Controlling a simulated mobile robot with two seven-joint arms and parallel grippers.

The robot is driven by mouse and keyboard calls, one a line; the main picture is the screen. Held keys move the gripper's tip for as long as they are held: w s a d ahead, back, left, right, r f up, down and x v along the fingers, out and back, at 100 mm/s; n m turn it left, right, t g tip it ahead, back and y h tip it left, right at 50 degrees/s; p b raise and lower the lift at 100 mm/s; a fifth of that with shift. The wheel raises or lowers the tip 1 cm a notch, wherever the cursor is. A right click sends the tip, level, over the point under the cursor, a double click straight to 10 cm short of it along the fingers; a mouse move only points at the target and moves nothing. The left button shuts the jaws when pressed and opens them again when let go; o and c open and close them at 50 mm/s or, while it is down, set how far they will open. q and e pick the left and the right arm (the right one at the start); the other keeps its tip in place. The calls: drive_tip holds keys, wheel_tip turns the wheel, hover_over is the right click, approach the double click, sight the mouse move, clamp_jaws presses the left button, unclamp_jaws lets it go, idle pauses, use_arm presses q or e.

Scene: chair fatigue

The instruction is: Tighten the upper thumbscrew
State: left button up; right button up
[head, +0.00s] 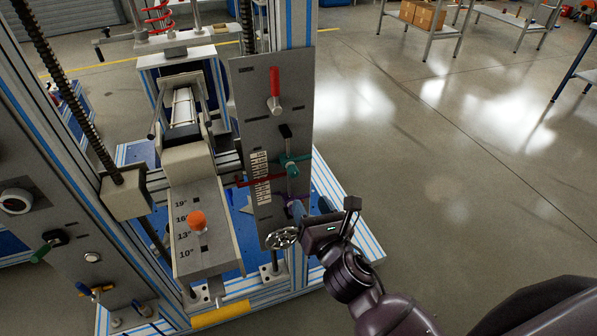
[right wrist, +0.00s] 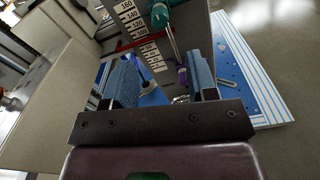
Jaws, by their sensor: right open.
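A teal thumbscrew (head: 291,163) sits on the grey upright plate (head: 270,95), beside a printed scale (head: 260,178) with a red pointer (head: 247,182). It also shows at the top of the right wrist view (right wrist: 160,14), with a metal rod running down from it. A purple knob (right wrist: 182,75) shows lower down, between my fingers in the picture. My right gripper (head: 296,213) is open, in front of the plate's lower part and below the teal thumbscrew. In the right wrist view its two blue-padded fingers (right wrist: 163,70) are apart, with nothing visibly gripped. My left gripper is not in view.
A red handle (head: 274,90) is higher on the plate, and a metal handwheel (head: 282,238) is at its foot.

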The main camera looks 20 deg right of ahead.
sight(295, 175)
drive_tip(key=w+n, duration=0.2)
drive_tip(key=w, duration=0.3)
drive_tip(key=w+n, duration=0.2)
drive_tip(key=w, duration=0.3)
drive_tip(key=shift+w+a+r, duration=0.1)
drive_tip(key=shift+w+a, duration=0.05)
drive_tip(key=shift+w, duration=0.25)
drive_tip(key=shift+c, duration=0.2)
drive_tip(key=c, duration=0.9)
